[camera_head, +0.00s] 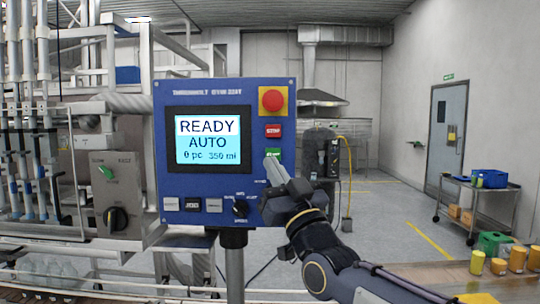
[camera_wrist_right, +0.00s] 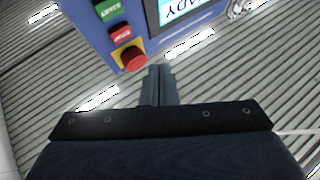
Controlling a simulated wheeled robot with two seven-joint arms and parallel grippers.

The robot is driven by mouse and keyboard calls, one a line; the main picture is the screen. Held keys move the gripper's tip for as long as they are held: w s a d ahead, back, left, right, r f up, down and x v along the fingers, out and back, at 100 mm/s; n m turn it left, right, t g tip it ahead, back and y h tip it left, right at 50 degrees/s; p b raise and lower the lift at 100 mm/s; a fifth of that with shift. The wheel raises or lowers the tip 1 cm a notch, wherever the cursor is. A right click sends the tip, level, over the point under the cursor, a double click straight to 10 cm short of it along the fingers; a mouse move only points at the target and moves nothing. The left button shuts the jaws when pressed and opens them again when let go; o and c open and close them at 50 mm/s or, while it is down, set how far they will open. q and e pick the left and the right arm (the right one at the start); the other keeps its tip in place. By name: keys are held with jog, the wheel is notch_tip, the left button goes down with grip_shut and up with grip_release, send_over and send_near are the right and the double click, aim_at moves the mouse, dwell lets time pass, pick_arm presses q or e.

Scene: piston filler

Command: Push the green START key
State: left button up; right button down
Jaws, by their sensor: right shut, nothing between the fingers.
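The blue control panel (camera_head: 262,110) faces me in the head view, its screen reading READY and AUTO. The green START key (camera_head: 274,153) is on its right side, below the red STOP key (camera_head: 273,131); its lower part is hidden behind my fingertips. The START key also shows in the right wrist view (camera_wrist_right: 110,10), at the top. My right gripper (camera_head: 273,164) is shut and empty, its tips appearing just below and over the key's lower edge. In the wrist view its fingers (camera_wrist_right: 160,70) point toward the panel. I cannot tell whether they touch it. My left gripper is not in view.
A red emergency-stop knob (camera_head: 272,100) on a yellow plate sits above the STOP key. A selector knob (camera_head: 240,208) and several small keys line the panel's bottom. Filler tubes and frame stand at left. A cart (camera_head: 478,197) stands at right.

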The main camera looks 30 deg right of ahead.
aim_at(273, 154)
jog(key=shift+w, duration=0.1)
jog(key=w+d+p, duration=0.2)
jog(key=w+d, duration=0.2)
jog(key=w, duration=0.3)
jog(key=shift+w+d, duration=0.15)
jog(key=shift+d, duration=0.2)
jog(key=shift+w+d, duration=0.1)
jog(key=shift+w, duration=0.05)
dwell(1.8)
jog(key=shift+w+d, duration=0.1)
jog(key=shift+w, duration=0.1)
